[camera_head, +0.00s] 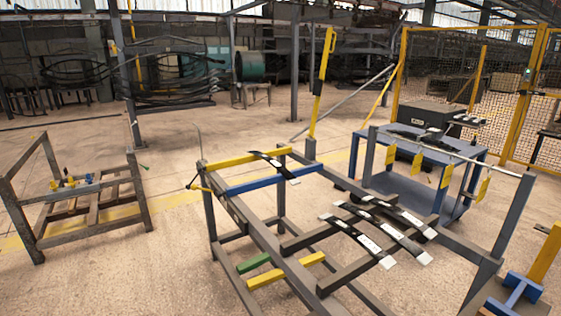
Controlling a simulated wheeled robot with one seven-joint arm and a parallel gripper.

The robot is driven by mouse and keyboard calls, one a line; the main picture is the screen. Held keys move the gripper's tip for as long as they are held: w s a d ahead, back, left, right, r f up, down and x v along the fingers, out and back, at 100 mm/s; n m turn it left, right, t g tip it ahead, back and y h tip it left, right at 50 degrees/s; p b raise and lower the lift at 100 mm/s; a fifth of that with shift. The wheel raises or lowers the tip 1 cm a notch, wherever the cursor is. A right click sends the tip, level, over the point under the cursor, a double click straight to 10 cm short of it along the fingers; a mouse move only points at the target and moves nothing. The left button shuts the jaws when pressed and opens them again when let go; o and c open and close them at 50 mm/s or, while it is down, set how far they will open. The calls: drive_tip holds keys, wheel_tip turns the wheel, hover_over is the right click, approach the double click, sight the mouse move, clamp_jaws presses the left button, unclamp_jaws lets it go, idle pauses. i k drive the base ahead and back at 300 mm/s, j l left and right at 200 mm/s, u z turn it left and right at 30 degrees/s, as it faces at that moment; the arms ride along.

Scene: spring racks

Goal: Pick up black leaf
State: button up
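Several black leaves with white labels lie on a dark metal rack in the middle right. The nearest black leaf (352,232) lies slanted across the rack's grey rails (345,272). A second black leaf (382,225) and a third lie close beside it, roughly parallel. Another black leaf (272,163) lies by itself across the yellow bar (240,160) and blue bar (262,181) at the rack's far left end. My gripper is not in view, so its state does not show.
A blue cart (405,188) with more dark leaves on top stands behind the rack. Yellow tags hang from a bar in front of it. A low frame (40,238) stands at left. A yellow post (321,85) and mesh fence (450,70) rise behind. Floor between the frames is clear.

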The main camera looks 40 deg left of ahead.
sight(292, 180)
drive_tip(key=i+j, duration=0.1)
drive_tip(key=j, duration=0.45)
drive_tip(key=i+j+z, duration=0.1)
drive_tip(key=j, duration=0.5)
drive_tip(key=i+j, duration=0.15)
drive_tip(key=j, duration=0.4)
drive_tip(key=i+j+z, duration=0.15)
drive_tip(key=j, duration=0.45)
drive_tip(key=i+j, duration=0.1)
drive_tip(key=j, duration=0.55)
drive_tip(key=i+j, duration=0.1)
drive_tip(key=j, duration=1.2)
drive_tip(key=i+j, duration=0.15)
drive_tip(key=j, duration=0.5)
drive_tip(key=i+j, duration=0.1)
drive_tip(key=j, duration=0.55)
drive_tip(key=i+j, duration=0.1)
drive_tip(key=j, duration=0.55)
